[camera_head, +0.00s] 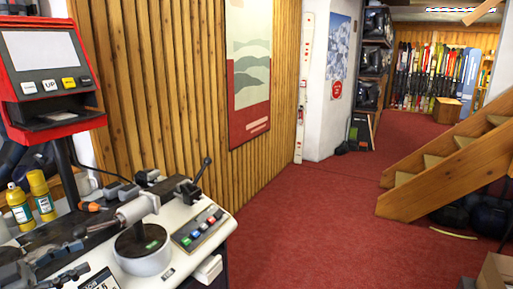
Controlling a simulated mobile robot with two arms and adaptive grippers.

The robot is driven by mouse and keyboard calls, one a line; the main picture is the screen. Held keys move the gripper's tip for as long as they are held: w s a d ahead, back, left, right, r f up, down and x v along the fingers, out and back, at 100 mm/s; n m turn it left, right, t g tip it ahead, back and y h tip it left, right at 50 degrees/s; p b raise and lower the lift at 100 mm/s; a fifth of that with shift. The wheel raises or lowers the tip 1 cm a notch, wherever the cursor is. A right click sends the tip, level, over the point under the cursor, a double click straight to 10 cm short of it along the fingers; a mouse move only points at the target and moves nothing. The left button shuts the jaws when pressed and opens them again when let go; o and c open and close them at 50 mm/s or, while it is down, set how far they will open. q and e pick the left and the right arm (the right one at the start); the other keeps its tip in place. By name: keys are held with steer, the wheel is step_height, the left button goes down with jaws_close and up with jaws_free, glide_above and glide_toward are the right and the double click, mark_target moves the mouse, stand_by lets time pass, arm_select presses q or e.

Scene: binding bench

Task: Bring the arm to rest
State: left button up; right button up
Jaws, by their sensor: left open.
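My left gripper (80,258) is at the lower left corner, low over the left part of the binding bench (182,268). Its dark grey fingers point right and are apart, with nothing seen between them. The rest of that arm is mostly cut off by the picture's edge. Right of the fingers is a white round unit with a dark top (141,242) on the bench; I cannot tell how close they are. My right gripper is not in view.
Two yellow bottles (41,196) and a red-framed screen unit (47,75) stand behind the gripper. A button panel (199,228) and a black-knobbed lever (202,172) are on the bench. Red carpet (310,220) lies open to the right, before wooden stairs (445,175).

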arm_select(q)
steer(key=s+d+f+n+t+y, duration=0.1)
steer(key=d+f+n+y, duration=0.4)
steer(key=f, duration=0.5)
steer(key=s+d+f+n+y, duration=0.25)
steer(key=d+f+y, duration=0.4)
steer(key=f, duration=0.35)
steer(key=s+d+f+n+g+y, duration=0.1)
steer(key=s+d+f+g, duration=0.15)
steer(key=s, duration=0.55)
steer(key=s+d+f+n+g+y, duration=0.1)
steer(key=s+d+g, duration=0.25)
steer(key=s, duration=0.35)
steer(key=s+d+f+g, duration=0.2)
steer(key=s+g, duration=0.2)
steer(key=s, duration=0.4)
step_height(320, 180, down, 25)
steer(key=g+p, duration=0.1)
steer(key=s+a+f+g+p, duration=0.1)
steer(key=s+a+f, duration=0.1)
steer(key=s+f, duration=1.3)
steer(key=s, duration=0.3)
steer(key=shift+a+p, duration=0.3)
steer(key=shift+a, duration=0.1)
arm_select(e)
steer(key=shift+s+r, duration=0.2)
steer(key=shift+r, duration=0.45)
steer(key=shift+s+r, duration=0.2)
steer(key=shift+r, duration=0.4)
